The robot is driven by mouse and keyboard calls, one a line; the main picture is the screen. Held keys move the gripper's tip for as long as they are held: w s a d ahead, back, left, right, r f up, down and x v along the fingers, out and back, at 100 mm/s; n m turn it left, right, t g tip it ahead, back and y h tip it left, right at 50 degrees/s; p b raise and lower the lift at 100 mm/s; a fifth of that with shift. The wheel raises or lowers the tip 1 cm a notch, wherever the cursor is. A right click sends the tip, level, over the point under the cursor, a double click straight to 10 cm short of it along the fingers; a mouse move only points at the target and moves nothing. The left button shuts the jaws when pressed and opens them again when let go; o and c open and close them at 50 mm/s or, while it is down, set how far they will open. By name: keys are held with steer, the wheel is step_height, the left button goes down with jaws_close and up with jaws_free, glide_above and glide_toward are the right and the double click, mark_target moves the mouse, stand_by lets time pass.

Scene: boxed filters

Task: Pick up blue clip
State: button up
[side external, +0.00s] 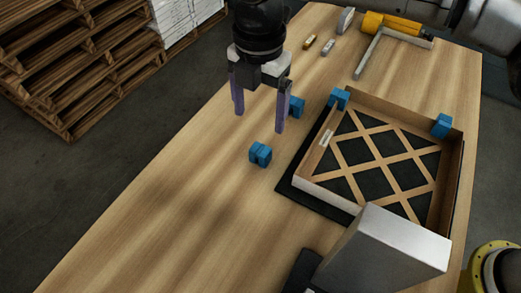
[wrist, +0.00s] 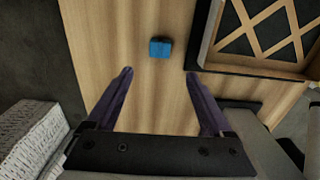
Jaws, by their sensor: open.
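A blue clip (side external: 260,154) lies loose on the wooden table, left of the boxed filter (side external: 325,191). It also shows in the wrist view (wrist: 160,48), beyond my fingertips and roughly between their lines. Another blue clip (side external: 297,107) is on the table behind my gripper's right finger, partly hidden. Two more blue clips sit on the filter box, one at its back left corner (side external: 340,98) and one at its back right (side external: 441,125). My gripper (side external: 260,122) is open and empty above the table, behind the loose front clip. It also shows in the wrist view (wrist: 159,72).
The filter box rests on a dark mat (side external: 285,185). A grey box-like block (side external: 385,250) stands at the front right. A yellow-handled tool (side external: 390,24) and small items lie at the back. The table's left front is clear. Pallets (side external: 70,60) stand beyond the left edge.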

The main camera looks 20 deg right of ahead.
mark_target(260, 149)
steer(key=f, duration=1.2)
steer(key=shift+w+d+f, duration=0.15)
steer(key=shift+w+d, duration=0.05)
jaws_close()
